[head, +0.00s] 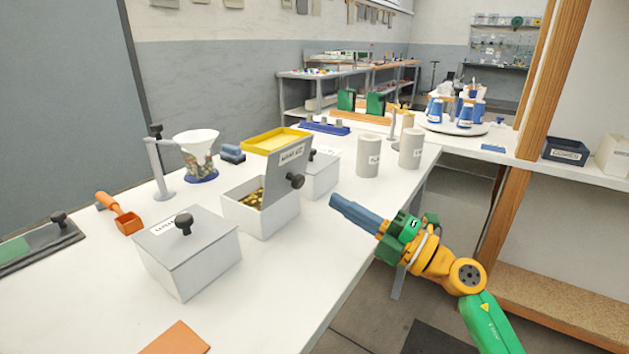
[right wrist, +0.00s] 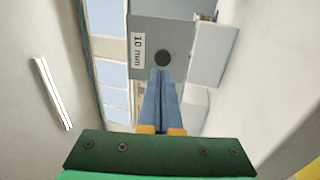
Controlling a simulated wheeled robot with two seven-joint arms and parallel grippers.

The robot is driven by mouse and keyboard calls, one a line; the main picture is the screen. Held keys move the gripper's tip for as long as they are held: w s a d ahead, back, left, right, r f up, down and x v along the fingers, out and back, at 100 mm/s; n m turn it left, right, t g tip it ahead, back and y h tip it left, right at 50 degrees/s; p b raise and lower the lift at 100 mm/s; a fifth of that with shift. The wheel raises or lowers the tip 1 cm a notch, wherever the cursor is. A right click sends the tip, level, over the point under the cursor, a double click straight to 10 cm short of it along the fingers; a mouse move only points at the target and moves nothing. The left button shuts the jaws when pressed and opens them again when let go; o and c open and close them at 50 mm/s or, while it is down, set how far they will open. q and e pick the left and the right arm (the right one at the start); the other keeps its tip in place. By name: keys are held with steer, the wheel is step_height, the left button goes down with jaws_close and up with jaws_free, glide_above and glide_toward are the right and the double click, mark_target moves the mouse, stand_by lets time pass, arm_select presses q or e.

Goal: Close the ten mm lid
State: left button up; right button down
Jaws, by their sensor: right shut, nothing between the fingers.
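The ten mm lid (head: 287,158) stands raised on the open grey box (head: 262,219), which holds small brass-coloured pieces. Its black knob (head: 295,181) faces right. In the right wrist view the lid (right wrist: 183,28) shows a "10 mm" label, and its knob (right wrist: 163,59) is just beyond my fingertips. My right gripper (head: 334,202) is shut and empty, a little right of the lid and knob in the head view, with its blue fingers pointing toward them. A gap shows between fingertips and knob in the head view. My left gripper is not in view.
A closed lidded box (head: 189,250) stands in front left, another (head: 320,176) just behind. Two pale cylinders (head: 368,156) stand farther back. A yellow tray (head: 270,141), a funnel (head: 196,142) and an orange scoop (head: 127,222) lie beyond. The table's right front is clear.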

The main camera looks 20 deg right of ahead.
mark_target(303, 181)
steer(key=x, duration=0.4)
steer(key=shift+w+a+r+p, duration=0.15)
steer(key=shift+w+r+p, duration=0.05)
steer(key=shift+w+p, duration=0.15)
steer(key=shift+w+a, duration=0.45)
steer(key=shift+w, duration=0.05)
